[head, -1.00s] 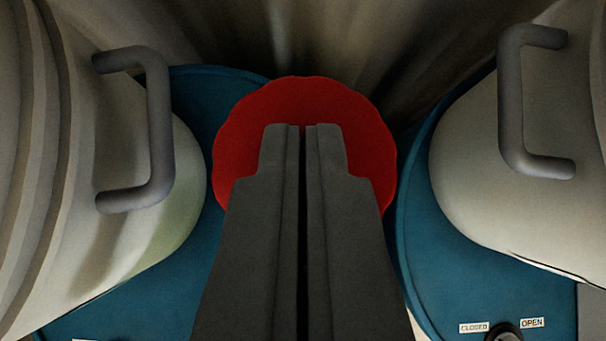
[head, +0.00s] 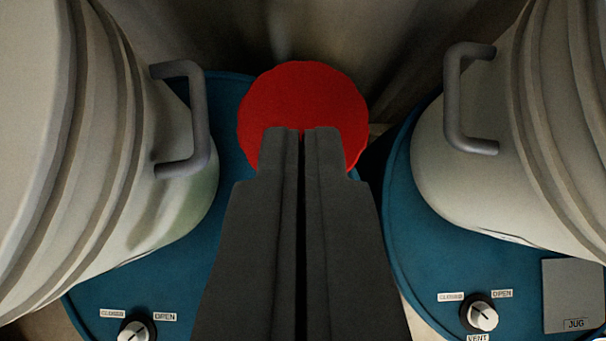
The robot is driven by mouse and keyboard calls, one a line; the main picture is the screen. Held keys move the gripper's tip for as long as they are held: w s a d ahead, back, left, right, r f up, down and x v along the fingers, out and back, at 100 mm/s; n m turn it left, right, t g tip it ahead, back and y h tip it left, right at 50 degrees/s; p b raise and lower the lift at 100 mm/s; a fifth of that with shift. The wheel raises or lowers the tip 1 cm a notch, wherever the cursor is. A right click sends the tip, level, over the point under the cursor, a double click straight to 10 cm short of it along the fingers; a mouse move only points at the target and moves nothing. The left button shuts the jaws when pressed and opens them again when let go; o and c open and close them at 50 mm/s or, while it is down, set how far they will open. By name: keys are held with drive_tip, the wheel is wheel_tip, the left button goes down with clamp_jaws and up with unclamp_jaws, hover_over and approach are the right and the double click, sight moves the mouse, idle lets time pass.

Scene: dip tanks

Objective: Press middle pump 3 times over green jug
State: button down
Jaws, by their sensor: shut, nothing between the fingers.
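A red round disc with a slightly wavy edge (head: 303,92) shows in the head view, just beyond my fingertips; it may be the top of a pump, but its body is hidden. My gripper (head: 302,132) is shut and empty, its dark fingers side by side and overlapping the disc's lower part in the picture. I cannot tell whether the fingertips touch it. No green jug is in view.
Pale containers with grey handles stand at left (head: 110,150) and right (head: 530,130), on blue round surfaces (head: 440,230). Knobs marked closed and open sit at lower left (head: 136,330) and lower right (head: 481,315). A grey plate marked JUG (head: 573,290) is at far right.

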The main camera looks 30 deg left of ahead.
drive_tip(key=v, duration=0.6)
idle(1.1)
drive_tip(key=s+d+f+m+t+h, duration=0.2)
drive_tip(key=s+d+f+m+t, duration=0.3)
drive_tip(key=s+d+f, duration=0.65)
drive_tip(key=s+d+f+m+t+h, duration=0.1)
drive_tip(key=s+d+f+t, duration=0.1)
drive_tip(key=s+f, duration=0.5)
drive_tip(key=s+d+f+t+h, duration=0.2)
drive_tip(key=s+f, duration=0.5)
drive_tip(key=f, duration=0.5)
drive_tip(key=shift+s+d+m+t, duration=0.3)
drive_tip(key=shift+d+m+t, duration=0.1)
drive_tip(key=shift+t, duration=0.1)
